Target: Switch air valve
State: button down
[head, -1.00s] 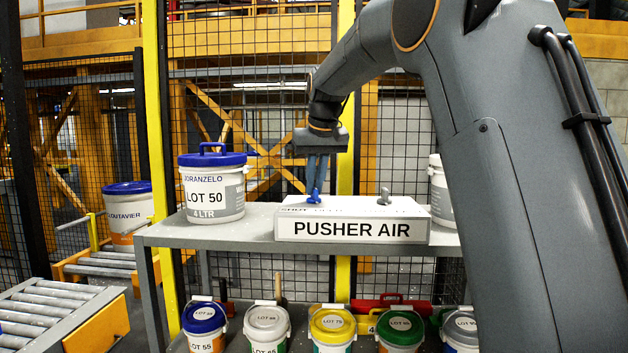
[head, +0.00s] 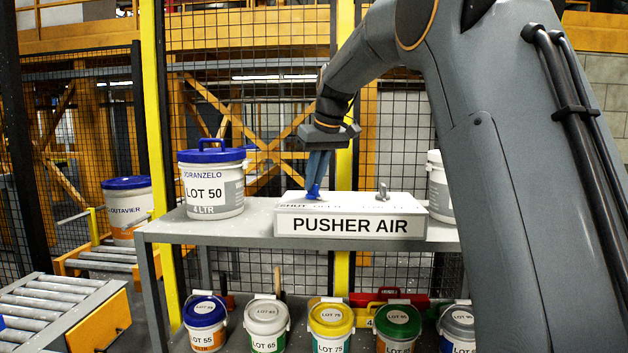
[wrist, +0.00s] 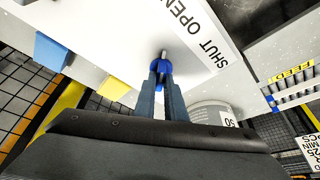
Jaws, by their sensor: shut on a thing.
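The air valve's blue handle (head: 313,192) stands on top of a white box (head: 352,226) marked PUSHER AIR, on the grey shelf. My gripper (head: 315,183) reaches down from above, its wrist tilted, and its fingers are shut on the blue handle. In the wrist view the handle (wrist: 158,67) sits between the fingertips (wrist: 161,82), with a metal pin at its end. A label reading SHUT OPEN (wrist: 197,35) lies beside it. The fingers partly hide the handle, and I cannot tell which word it points to.
A small grey knob (head: 382,190) stands on the box's right part. A blue-lidded LOT 50 pail (head: 214,184) stands left of the box, and another pail (head: 439,190) stands right. Several pails stand below the shelf (head: 255,234). Mesh fencing (head: 250,100) rises behind.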

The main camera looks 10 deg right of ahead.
aim_at(320, 201)
jog(key=c, duration=1.8)
grip_release()
jog(key=shift+b+v, duration=1)
jog(key=shift+v, duration=2.95)
jog(key=shift+a, duration=0.1)
